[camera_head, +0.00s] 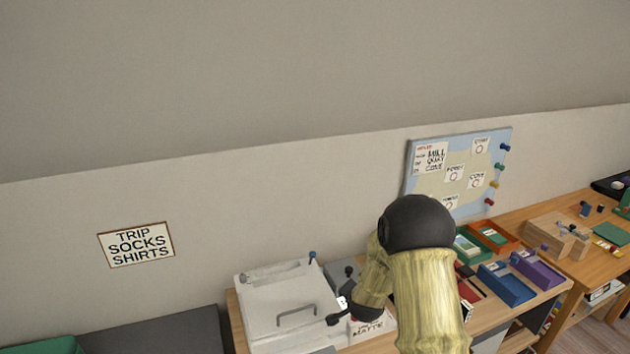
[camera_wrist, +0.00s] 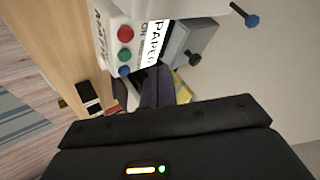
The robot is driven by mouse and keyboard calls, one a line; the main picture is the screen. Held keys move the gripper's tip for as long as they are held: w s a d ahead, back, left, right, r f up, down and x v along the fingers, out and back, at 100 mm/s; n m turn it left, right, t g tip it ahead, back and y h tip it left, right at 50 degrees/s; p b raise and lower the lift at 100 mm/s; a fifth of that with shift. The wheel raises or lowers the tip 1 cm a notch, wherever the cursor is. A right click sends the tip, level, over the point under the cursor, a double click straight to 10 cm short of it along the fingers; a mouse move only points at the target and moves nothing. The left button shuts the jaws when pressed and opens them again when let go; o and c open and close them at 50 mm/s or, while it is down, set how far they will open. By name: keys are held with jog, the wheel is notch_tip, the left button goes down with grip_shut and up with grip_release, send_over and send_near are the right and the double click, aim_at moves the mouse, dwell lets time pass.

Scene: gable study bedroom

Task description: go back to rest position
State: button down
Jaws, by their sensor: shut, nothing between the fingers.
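My gripper (camera_wrist: 158,72) shows in the wrist view as two dark fingers side by side, shut with nothing between them. Its tips are close to a grey unit (camera_wrist: 186,42) and a "PAPER" label (camera_wrist: 154,42); I cannot tell whether they touch. In the head view my pale yellow arm with its black joint reaches over the desk, and it hides much of what lies behind it.
A white lidded box (camera_head: 285,300) with a handle stands left of my arm. Blue (camera_head: 506,284) and purple (camera_head: 537,268) trays stand right of it. A map board (camera_head: 425,188) leans at the wall. A "TRIP SOCKS SHIRTS" sign (camera_head: 137,245) hangs left. Coloured buttons (camera_wrist: 125,34) show in the wrist view.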

jog(key=s+r+n+g, duration=0.3)
jog(key=s+r+n, duration=0.2)
jog(key=s, duration=0.9)
jog(key=s+r+n+g+y, duration=0.1)
jog(key=s+r+n+g, duration=0.2)
jog(key=s, duration=1.1)
notch_tip(320, 180, up, 5)
jog(key=shift+d+n, duration=0.2)
jog(key=shift+n, duration=0.8)
